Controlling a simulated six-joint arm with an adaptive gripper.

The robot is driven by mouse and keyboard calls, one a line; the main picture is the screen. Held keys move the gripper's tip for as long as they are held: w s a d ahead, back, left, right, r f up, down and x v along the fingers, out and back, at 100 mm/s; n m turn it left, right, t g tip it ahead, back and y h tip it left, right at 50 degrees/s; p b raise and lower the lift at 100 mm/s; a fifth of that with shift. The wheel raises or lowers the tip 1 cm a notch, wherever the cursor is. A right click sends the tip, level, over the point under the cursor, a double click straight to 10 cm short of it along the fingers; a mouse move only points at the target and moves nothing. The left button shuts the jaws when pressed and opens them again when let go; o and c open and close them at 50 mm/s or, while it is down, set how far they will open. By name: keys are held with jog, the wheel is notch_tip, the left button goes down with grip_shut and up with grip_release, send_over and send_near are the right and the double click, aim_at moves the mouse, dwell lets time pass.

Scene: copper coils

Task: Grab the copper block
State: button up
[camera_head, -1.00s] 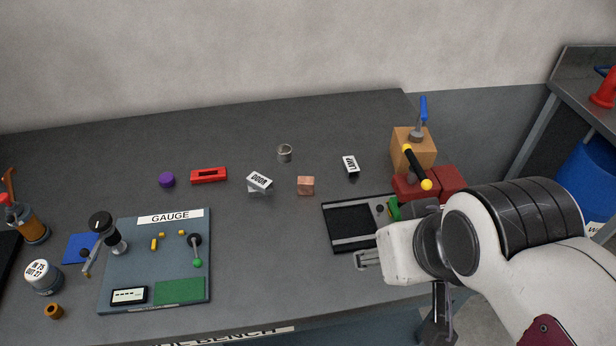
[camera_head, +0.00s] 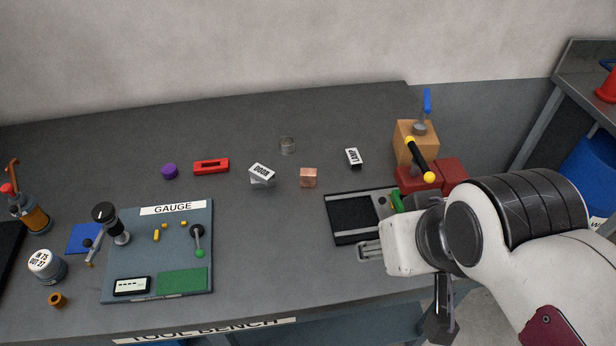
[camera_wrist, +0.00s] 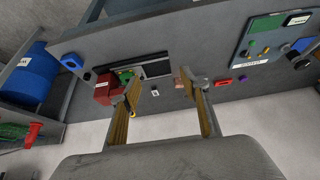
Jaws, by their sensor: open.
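The copper block (camera_head: 308,177) is a small pinkish-brown cube on the dark bench top, right of the white DOOR block. In the camera_wrist view, a pinkish patch (camera_wrist: 178,81) by the right finger appears to be the block, partly hidden by that finger. My gripper (camera_wrist: 161,91) is open, its two fingers well apart with nothing held between them. In the camera_head view, my gripper (camera_head: 441,315) hangs beyond the bench's front edge at the right, well away from the block and mostly hidden by my arm.
Around the block are the DOOR block (camera_head: 262,175), a metal ring (camera_head: 287,145), the LAMP block (camera_head: 353,158) and a black tray (camera_head: 349,238). The gauge board (camera_head: 140,246) lies left. Bench directly before the copper block is clear.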

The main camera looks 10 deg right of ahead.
jog(key=shift+o, duration=0.6)
jog(key=m+t, duration=0.2)
jog(key=t, duration=0.3)
send_over(308, 176)
jog(key=s+a, duration=0.3)
jog(key=s, duration=0.5)
notch_tip(308, 176, down, 12)
jog(key=w+f, duration=0.1)
jog(key=f, duration=0.1)
jog(key=d+f+t+h, duration=0.1)
jog(key=f, duration=0.1)
jog(key=w+f+t+h, duration=0.1)
jog(key=f, duration=0.1)
jog(key=shift+w+d+f+m, duration=0.2)
jog(key=shift+w+f+m, duration=0.1)
jog(key=shift+w+m, duration=0.1)
jog(key=shift+d+f+h, duration=0.25)
jog(key=shift+f+h, duration=0.25)
jog(key=shift+t, duration=0.3)
